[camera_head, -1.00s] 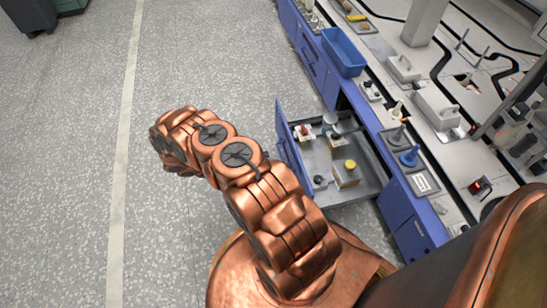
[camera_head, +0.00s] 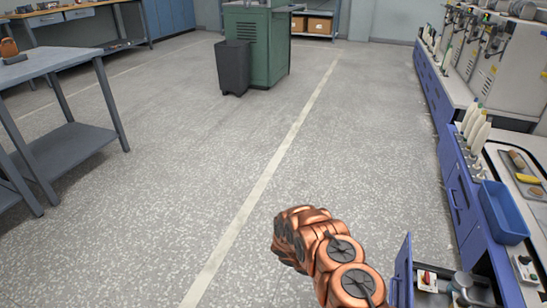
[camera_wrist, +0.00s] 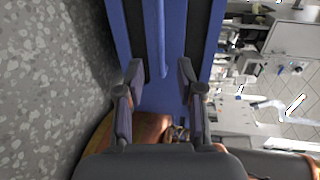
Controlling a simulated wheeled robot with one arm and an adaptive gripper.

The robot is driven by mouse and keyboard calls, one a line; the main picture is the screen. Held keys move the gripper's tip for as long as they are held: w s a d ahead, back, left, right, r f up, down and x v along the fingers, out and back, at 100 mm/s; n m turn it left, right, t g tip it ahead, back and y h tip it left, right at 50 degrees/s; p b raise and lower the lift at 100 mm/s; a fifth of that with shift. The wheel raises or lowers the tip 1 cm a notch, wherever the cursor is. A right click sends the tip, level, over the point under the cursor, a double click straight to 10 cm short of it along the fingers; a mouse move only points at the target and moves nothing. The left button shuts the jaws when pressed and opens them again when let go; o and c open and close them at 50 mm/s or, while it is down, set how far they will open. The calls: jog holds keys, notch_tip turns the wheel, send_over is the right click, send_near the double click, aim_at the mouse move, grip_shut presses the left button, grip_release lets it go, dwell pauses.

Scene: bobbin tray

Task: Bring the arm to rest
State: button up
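My copper arm is bent over the floor beside the open drawer (camera_head: 430,298) in the head view, at the bottom edge of the picture. The gripper itself cannot be made out there. In the wrist view my gripper (camera_wrist: 160,76) is open, with its two dark fingers apart and nothing between them. Behind the fingers is a blue panel (camera_wrist: 143,45) with a vertical bar on it. I cannot tell how far the panel is from the fingertips.
The blue workbench (camera_head: 463,185) runs along the right, with a blue bin (camera_head: 503,212) on it. The drawer sticks out beside my arm. A grey table (camera_head: 60,68) stands left, a dark bin (camera_head: 233,68) and green cabinet (camera_head: 262,40) far ahead. The floor between is clear.

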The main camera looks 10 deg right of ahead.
aim_at(391, 295)
jog(key=x, duration=1)
jog(key=shift+s, duration=0.1)
jog(key=shift+d, duration=0.15)
jog(key=shift+r, duration=0.1)
